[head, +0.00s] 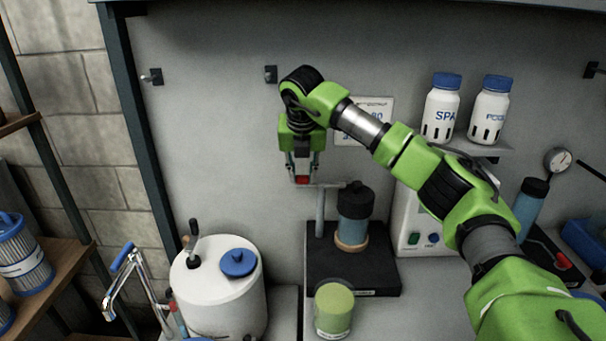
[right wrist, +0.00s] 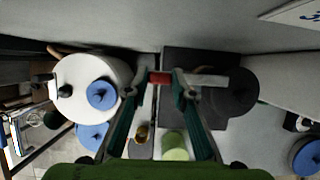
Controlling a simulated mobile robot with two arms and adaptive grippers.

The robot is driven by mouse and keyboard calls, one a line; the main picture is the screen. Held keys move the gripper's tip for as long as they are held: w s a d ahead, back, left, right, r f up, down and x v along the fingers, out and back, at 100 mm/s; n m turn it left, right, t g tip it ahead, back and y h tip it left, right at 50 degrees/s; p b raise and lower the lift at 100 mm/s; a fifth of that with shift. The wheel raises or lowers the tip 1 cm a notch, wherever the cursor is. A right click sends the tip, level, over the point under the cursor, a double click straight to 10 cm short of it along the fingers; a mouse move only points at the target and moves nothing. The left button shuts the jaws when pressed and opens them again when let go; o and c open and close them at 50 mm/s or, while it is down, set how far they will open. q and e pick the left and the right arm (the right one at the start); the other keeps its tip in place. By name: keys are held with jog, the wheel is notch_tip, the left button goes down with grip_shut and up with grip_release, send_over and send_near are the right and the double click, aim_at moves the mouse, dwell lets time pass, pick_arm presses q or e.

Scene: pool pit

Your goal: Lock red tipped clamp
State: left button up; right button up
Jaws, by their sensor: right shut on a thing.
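The red-tipped clamp (head: 328,185) is a thin grey bar across the top of an upright grey post on a black base, with a red tip at its left end. In the right wrist view its pale bar (right wrist: 210,78) runs to the right from the red tip (right wrist: 160,77). My right gripper (head: 303,178) points down at the bar's left end and is shut on the red tip. The fingers (right wrist: 160,79) stand on either side of the tip. My left gripper is in neither view.
A dark-lidded blue jar (head: 355,215) stands on the black base (head: 350,283), close right of the post. A white tank (head: 222,300) with a blue cap stands left. A green-lidded jar (head: 333,315) stands in front. White bottles (head: 441,110) sit on a shelf at right.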

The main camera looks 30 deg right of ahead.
jog(key=shift+w+r, duration=0.1)
dwell(0.4)
jog(key=o, duration=1.1)
jog(key=v, duration=1.1)
jog(key=shift+a+r, duration=0.15)
jog(key=shift+r, duration=0.2)
